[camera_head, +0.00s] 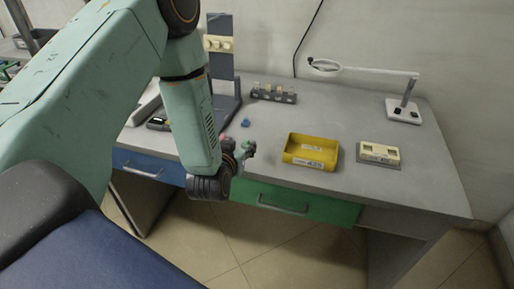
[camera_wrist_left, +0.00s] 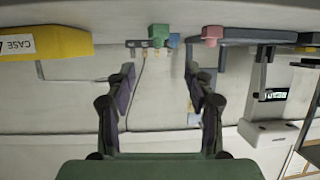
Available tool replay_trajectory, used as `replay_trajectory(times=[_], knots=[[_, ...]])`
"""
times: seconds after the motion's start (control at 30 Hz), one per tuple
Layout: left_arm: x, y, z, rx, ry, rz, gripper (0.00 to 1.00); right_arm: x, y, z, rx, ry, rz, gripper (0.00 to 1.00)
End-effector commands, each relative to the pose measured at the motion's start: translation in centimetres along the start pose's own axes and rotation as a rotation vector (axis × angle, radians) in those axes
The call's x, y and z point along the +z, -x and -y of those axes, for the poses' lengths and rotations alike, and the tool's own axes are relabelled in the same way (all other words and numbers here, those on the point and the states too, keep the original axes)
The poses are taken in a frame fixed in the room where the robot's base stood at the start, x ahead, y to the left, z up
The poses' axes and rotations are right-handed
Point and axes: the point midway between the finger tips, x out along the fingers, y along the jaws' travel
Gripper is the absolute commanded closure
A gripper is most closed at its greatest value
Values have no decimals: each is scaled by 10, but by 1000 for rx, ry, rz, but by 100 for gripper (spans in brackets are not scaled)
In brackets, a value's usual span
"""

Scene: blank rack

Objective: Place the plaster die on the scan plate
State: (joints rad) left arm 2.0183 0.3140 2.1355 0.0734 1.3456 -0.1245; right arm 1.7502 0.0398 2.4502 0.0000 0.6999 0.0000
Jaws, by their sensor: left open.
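My left gripper (camera_head: 246,152) hangs just off the front edge of the desk; in the left wrist view its two fingers (camera_wrist_left: 160,80) stand wide apart with nothing between them. Past the fingertips are a green block (camera_wrist_left: 159,31), a pink block (camera_wrist_left: 212,32) and a blue block (camera_wrist_left: 174,40); the blue block also shows in the head view (camera_head: 246,122). A dark stand (camera_head: 222,70) with a cream piece on its upright may hold the scan plate at its foot, partly behind my arm. I cannot tell which piece is the plaster die. My right gripper is out of view.
A grey rack (camera_head: 272,95) with several small pieces stands at the back. A yellow tray (camera_head: 311,163), a cream two-slot block (camera_head: 380,153) and a magnifier lamp (camera_head: 403,109) stand to the right. A green drawer (camera_head: 290,203) lies below the desk edge.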

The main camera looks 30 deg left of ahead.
Motion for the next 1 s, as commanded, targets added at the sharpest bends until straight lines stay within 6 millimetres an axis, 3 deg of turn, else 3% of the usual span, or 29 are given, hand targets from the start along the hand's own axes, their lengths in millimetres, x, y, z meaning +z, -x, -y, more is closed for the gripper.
replay_trajectory(times=[0.3,0.7,1.0], knots=[[7,-26,8,-14,-3,24,46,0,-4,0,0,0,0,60],[12,-74,0,-11,-3,24,46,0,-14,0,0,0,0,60],[12,-77,-2,-9,-4,25,46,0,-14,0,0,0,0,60]])
